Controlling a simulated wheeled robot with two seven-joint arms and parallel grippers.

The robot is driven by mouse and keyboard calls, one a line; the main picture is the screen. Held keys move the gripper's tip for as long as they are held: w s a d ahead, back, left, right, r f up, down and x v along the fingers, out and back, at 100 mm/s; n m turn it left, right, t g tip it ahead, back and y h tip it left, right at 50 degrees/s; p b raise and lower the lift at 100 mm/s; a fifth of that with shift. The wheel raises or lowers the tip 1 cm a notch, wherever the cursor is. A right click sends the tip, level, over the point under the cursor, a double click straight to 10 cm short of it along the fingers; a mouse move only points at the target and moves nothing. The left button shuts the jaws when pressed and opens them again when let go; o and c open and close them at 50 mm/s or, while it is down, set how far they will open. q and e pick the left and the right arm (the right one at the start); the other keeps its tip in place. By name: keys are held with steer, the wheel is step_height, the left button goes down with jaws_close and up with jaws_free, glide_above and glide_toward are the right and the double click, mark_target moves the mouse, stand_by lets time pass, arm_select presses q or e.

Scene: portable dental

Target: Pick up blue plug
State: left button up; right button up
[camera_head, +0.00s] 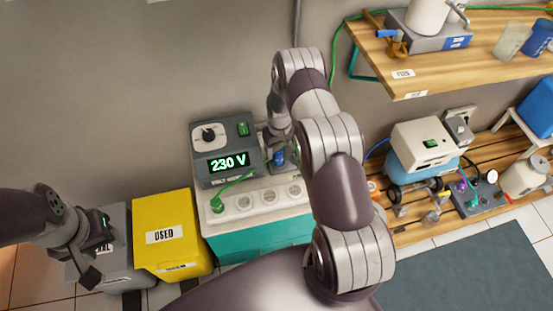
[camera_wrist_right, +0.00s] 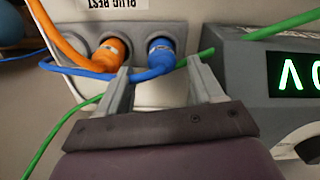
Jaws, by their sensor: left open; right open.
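The blue plug (camera_wrist_right: 160,50) sits in a round socket of a pale plug rest (camera_wrist_right: 185,30), next to an orange plug (camera_wrist_right: 110,48) in another socket. The blue plug also shows in the head view (camera_head: 279,158), beside the 230 V box. My right gripper (camera_wrist_right: 158,70) is open, and its fingertips point at the plug rest, with the blue plug in the gap between them. Whether a finger touches the plug or its cable I cannot tell. My left gripper (camera_head: 98,248) is open and empty above a grey bin at the left.
The 230 V meter box (camera_head: 226,150) stands next to the plug rest, behind a white-topped socket unit (camera_head: 255,205) with a green cable. A blue cable (camera_wrist_right: 85,72) passes close to my right fingers. A yellow USED bin (camera_head: 170,235) stands at the left; wooden shelves are at the right.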

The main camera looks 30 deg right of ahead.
mark_target(279, 153)
step_height(279, 153, down, 4)
steer(key=shift+a+f, duration=0.1)
steer(key=shift+f, duration=0.1)
steer(key=shift+r, duration=0.1)
steer(key=shift+c, duration=1.2)
steer(key=c, duration=0.9)
step_height(279, 153, up, 5)
steer(key=shift+f, duration=0.2)
steer(key=s+d+r, duration=0.2)
steer(key=s, duration=0.1)
steer(key=s+d+r+p, duration=0.1)
steer(key=s+d+r, duration=0.1)
steer(key=s+d, duration=0.1)
steer(key=s+d+r, duration=0.2)
steer(key=shift+s+d+r+p, duration=0.2)
steer(key=shift+s+d+p, duration=0.15)
steer(key=shift+s+p, duration=0.05)
